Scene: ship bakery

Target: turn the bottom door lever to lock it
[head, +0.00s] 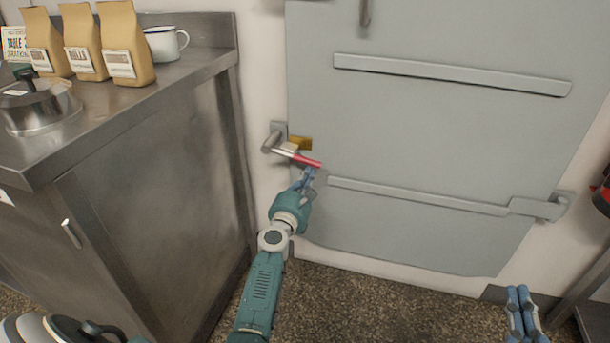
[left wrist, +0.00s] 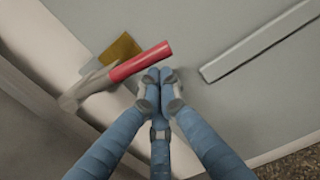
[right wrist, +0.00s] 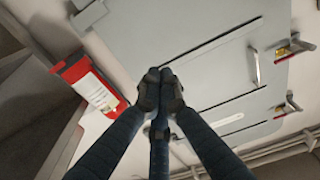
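The bottom door lever (head: 297,155) has a metal arm and a red grip, and sits at the left edge of the grey door (head: 430,130). It points right across the door edge, tilted slightly down, with a brass-colored plate (head: 300,143) behind it. My left gripper (head: 308,174) is just below the red grip. In the left wrist view its fingertips (left wrist: 159,74) are together, right under the end of the red grip (left wrist: 140,62); I cannot tell whether they touch it. My right gripper (head: 518,291) is low at the right, away from the lever, its fingertips (right wrist: 160,75) together and empty.
A steel counter (head: 150,105) stands left of the door, with paper bags (head: 125,45), a white mug (head: 165,43) and a metal pot (head: 40,108) on it. A red object with a white label (right wrist: 88,85) hangs on the wall. The speckled floor (head: 370,305) before the door is clear.

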